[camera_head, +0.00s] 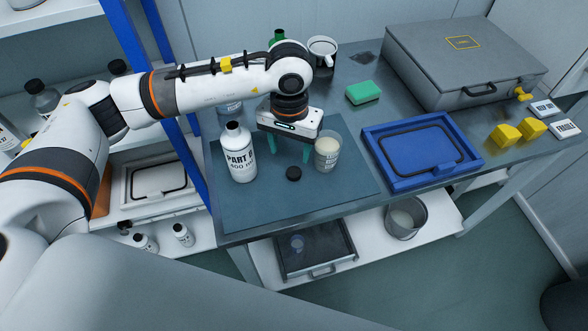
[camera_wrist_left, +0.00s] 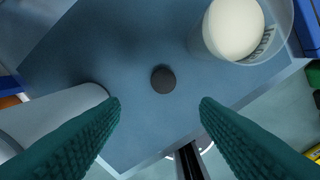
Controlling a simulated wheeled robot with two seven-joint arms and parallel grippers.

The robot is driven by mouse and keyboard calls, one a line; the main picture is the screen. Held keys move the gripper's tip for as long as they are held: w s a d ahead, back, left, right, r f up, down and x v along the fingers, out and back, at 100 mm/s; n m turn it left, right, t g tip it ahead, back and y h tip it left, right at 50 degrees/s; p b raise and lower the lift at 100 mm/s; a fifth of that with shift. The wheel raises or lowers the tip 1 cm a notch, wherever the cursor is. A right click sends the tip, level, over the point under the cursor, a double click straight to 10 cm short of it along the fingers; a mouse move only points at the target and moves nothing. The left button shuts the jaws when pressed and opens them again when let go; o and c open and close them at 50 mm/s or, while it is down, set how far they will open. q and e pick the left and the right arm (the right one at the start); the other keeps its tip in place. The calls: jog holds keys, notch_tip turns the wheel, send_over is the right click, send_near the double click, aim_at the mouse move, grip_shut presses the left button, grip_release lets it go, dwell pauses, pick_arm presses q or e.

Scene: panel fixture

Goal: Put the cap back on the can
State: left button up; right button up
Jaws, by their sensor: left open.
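The can is a white bottle (camera_head: 239,155) marked "PART B", standing upright on the blue-grey mat (camera_head: 340,190). Its top appears white, with no black cap on it. A black cap (camera_head: 293,173) lies on the mat to the right of the bottle; it also shows near the middle of the left wrist view (camera_wrist_left: 163,79). My left gripper (camera_head: 291,152) is open and empty, with green fingers pointing down above the mat, just behind the cap in the head view. In the left wrist view the bottle (camera_wrist_left: 60,115) is at the left. My right gripper is not in view.
A clear cup with pale contents (camera_head: 327,153) stands close to the right of the gripper. A blue tray (camera_head: 420,152), green block (camera_head: 363,92), yellow pieces (camera_head: 506,134) and grey case (camera_head: 465,60) lie further right. A mug (camera_head: 322,52) stands behind.

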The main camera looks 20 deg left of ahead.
aim_at(293, 173)
pick_arm(q)
jog(key=shift+f, duration=1.55)
jog(key=shift+d+f+p, duration=0.1)
jog(key=shift+f+p, duration=0.25)
jog(key=shift+p, duration=0.1)
jog(key=f, duration=0.2)
jog(key=f+p, duration=0.1)
jog(key=f, duration=0.1)
jog(key=shift+w+d+f, duration=0.15)
jog(key=shift+w+f, duration=0.05)
jog(key=shift+f, duration=0.05)
jog(key=c, duration=1)
